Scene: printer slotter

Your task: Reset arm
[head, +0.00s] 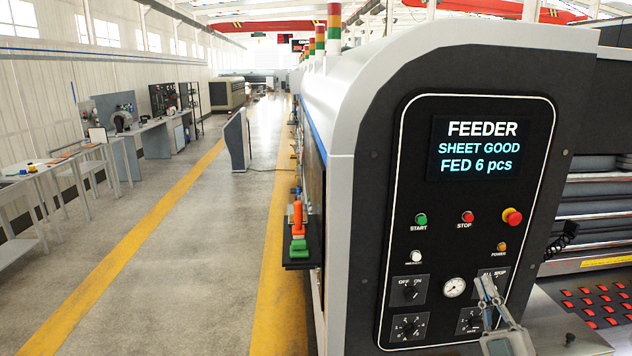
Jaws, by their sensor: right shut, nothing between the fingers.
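My right gripper (487,278) is at the lower right of the head view, in front of the feeder's black control panel (445,258). Its fingers are shut with nothing between them. They point up and partly cover the switch labelled with "SKIP" (500,276); I cannot tell if they touch it. The panel's display (489,149) reads "FEEDER, SHEET GOOD, FED 6 pcs". My left gripper is not in view.
The panel carries a green START button (421,219), a red STOP button (468,216), a red-and-yellow button (512,217), a gauge (454,287) and an OFF/ON knob (408,291). Rollers (600,215) lie right. The aisle (190,250) at left is clear.

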